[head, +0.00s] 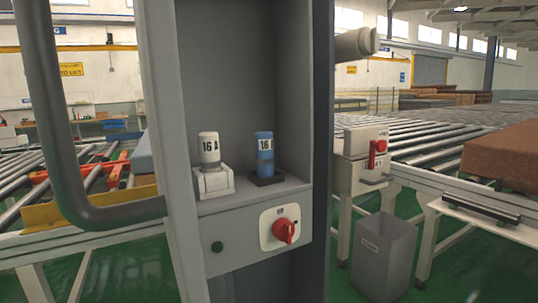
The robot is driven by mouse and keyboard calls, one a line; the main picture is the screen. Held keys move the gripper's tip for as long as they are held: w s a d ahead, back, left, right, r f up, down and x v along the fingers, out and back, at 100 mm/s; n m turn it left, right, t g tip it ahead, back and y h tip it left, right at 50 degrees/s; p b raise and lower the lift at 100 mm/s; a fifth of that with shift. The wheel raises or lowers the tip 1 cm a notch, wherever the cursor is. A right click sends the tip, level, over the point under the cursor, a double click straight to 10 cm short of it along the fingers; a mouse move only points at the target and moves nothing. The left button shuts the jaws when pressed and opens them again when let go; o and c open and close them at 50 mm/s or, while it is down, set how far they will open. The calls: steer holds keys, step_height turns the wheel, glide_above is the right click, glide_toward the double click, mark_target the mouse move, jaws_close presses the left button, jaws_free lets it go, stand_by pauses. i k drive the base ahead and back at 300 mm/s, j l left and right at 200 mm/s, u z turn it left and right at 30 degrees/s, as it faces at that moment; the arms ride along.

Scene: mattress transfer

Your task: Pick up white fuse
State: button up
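The white fuse (209,150) stands upright in a white holder (213,184) on the shelf of an open grey cabinet (235,60). It is a short cylinder with a "16 A" marking in dark print. A blue fuse (265,155) with a "16" marking stands to its right in a black holder (268,179), with a small gap between the two. My gripper does not show in this view, so its fingers and anything in them cannot be seen.
A thick grey curved bar (52,110) crosses the left foreground. A control box (365,160), grey bin (383,256) and roller conveyor (455,140) stand right. The space above the fuses is clear.

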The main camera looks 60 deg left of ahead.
mark_target(208, 145)
steer(key=i+l, duration=0.1)
steer(key=i, duration=0.5)
steer(key=i+u, duration=0.15)
steer(key=u, duration=0.25)
steer(key=i+u, duration=0.15)
steer(key=u, duration=0.3)
steer(key=i+l+u, duration=0.1)
steer(key=u, duration=0.3)
steer(key=i+u, duration=0.1)
steer(key=u, duration=0.4)
steer(key=l+u, duration=0.15)
steer(key=u, duration=0.35)
steer(key=i+l+u, duration=0.1)
steer(key=u, duration=0.35)
